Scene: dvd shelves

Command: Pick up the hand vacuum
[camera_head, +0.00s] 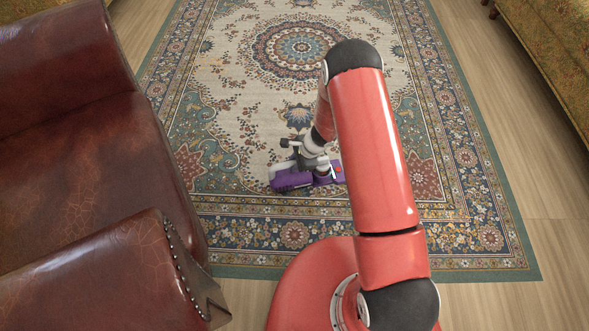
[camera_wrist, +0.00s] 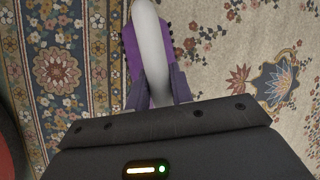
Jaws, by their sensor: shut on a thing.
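The hand vacuum (camera_head: 292,181) is purple with a pale grey-white part and sits low at the patterned rug, ahead of my base. My gripper is above it in the head view, partly hidden by my own arm. In the wrist view, my gripper (camera_wrist: 158,86) has its two dark fingers on either side of the vacuum's pale curved handle (camera_wrist: 149,40), shut on it. The purple body shows behind the handle. I cannot tell whether the vacuum touches the rug or is slightly raised.
The rug (camera_head: 235,85) is otherwise clear around the vacuum. A brown leather armchair (camera_head: 80,150) stands close on the left. A yellow-green upholstered sofa (camera_head: 550,45) is at the upper right. Bare wood floor (camera_head: 555,250) lies right of the rug.

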